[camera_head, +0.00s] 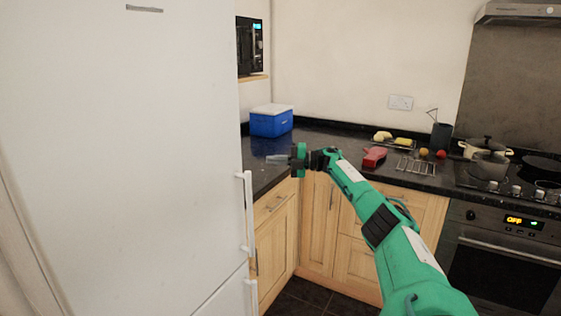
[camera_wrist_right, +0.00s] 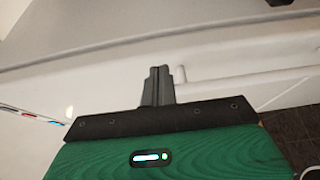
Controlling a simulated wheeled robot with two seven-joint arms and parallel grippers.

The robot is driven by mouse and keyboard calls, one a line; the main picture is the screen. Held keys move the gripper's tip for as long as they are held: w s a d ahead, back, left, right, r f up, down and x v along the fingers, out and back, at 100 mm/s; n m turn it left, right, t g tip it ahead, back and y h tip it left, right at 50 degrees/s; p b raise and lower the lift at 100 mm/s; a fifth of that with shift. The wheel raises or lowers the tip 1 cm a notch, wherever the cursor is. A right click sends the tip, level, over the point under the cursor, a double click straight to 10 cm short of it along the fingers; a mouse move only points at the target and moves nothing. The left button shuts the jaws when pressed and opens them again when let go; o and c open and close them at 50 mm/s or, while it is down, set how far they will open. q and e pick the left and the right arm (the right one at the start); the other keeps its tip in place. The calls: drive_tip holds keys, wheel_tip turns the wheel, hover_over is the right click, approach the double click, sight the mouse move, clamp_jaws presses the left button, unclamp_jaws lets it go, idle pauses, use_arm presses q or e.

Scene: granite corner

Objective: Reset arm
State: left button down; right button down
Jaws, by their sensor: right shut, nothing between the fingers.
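My right arm reaches in from the lower right in the head view, green with black joints. Its gripper (camera_head: 278,159) is shut and empty, pointing left in front of the dark counter edge, near the fridge. In the right wrist view the two grey fingers (camera_wrist_right: 158,86) are pressed together with nothing between them. The white fridge (camera_head: 130,150) fills the left of the head view, and its handle (camera_head: 248,212) is just left of and below the gripper. My left gripper is not in view.
A blue cooler box (camera_head: 270,122) stands on the dark counter (camera_head: 330,135) behind the gripper. A red object (camera_head: 374,157), a wire rack (camera_head: 416,166) and a pot (camera_head: 487,150) by the stove are further right. The oven (camera_head: 505,270) is at the right. Dark floor shows below.

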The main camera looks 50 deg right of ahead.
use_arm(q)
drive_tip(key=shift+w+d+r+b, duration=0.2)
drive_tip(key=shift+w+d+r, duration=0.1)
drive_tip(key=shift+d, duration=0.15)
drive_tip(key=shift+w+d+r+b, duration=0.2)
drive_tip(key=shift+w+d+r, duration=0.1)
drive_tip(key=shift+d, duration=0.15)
use_arm(e)
drive_tip(key=shift+d, duration=1.25)
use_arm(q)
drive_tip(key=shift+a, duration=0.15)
